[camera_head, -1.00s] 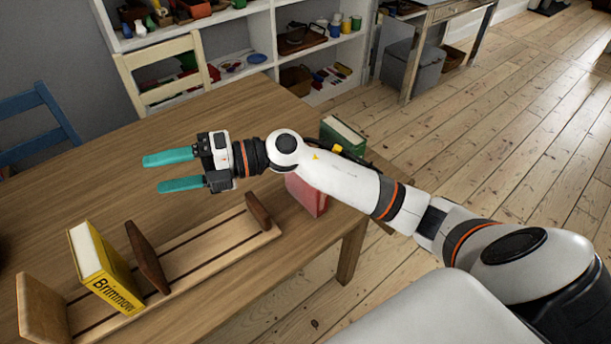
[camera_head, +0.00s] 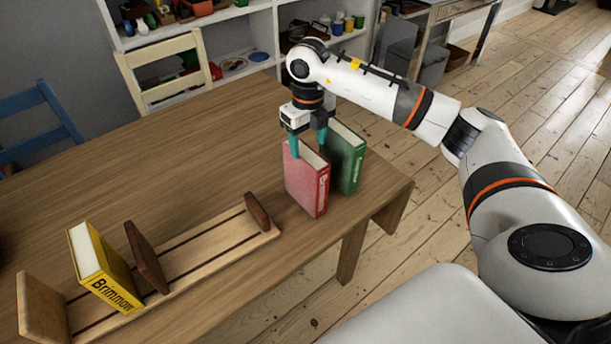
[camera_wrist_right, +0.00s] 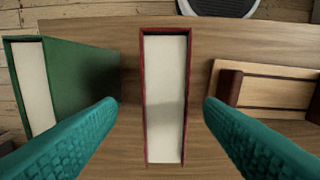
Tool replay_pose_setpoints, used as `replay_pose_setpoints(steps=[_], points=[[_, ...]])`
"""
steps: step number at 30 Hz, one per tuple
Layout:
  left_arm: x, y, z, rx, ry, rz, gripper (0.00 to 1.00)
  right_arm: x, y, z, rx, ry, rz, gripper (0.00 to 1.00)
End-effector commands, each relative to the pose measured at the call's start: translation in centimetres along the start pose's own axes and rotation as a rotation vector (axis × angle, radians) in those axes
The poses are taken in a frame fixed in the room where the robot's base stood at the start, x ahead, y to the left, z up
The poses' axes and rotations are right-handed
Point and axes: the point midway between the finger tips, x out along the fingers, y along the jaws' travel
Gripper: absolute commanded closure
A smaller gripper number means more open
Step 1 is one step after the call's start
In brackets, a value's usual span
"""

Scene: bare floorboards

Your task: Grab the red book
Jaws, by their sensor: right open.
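The red book (camera_head: 307,180) stands upright on the wooden table, near its right end in the head view. In the right wrist view the red book (camera_wrist_right: 166,95) shows from above, its pale page edge between my two fingers. My right gripper (camera_head: 308,142) points down over the top of the book. Its teal fingers are open, one on each side of the book, with a gap on both sides in the right wrist view (camera_wrist_right: 160,108). My left gripper is in neither view.
A green book (camera_head: 346,160) stands upright just right of the red one; it also shows beside the left finger in the wrist view (camera_wrist_right: 80,75). A wooden rack (camera_head: 220,255) holds a yellow book (camera_head: 103,270). The table (camera_head: 190,150) behind is clear.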

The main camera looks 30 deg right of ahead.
Motion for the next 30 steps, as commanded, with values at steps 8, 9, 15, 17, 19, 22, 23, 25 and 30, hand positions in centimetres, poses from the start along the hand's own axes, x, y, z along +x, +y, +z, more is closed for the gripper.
replay_pose_setpoints(steps=[8,9,15,17,19,22,23,25,30], points=[[-0.8,0.1,0.1,0.000,0.000,0.001,0.42,2.3,-0.2,-0.1,-0.002,-0.003,-0.002,0.38],[-1.1,0.1,0.1,0.000,0.000,0.001,0.42,2.9,-0.3,-0.2,-0.003,-0.004,-0.002,0.38],[-1.7,0.2,0.1,0.000,0.000,0.002,0.42,5.7,-0.5,-0.4,-0.002,-0.001,-0.003,0.38],[-1.8,0.2,0.1,0.000,0.000,0.002,0.42,6.2,-0.4,-0.4,-0.002,0.000,-0.003,0.38],[-1.7,0.2,0.1,0.000,0.000,0.002,0.42,6.5,-0.4,-0.4,-0.002,0.001,-0.002,0.38],[-1.7,0.2,0.1,0.000,0.000,0.002,0.42,6.5,-0.4,-0.4,-0.002,0.002,-0.002,0.38],[-1.7,0.2,0.1,0.000,0.000,0.002,0.42,6.5,-0.4,-0.4,-0.002,0.002,-0.002,0.38],[-1.7,0.2,0.1,0.000,0.000,0.002,0.42,6.5,-0.4,-0.4,-0.003,0.002,-0.002,0.40],[-1.7,0.2,0.1,0.000,0.000,0.002,0.42,6.5,-0.4,-0.4,-0.003,0.002,-0.002,0.68]])
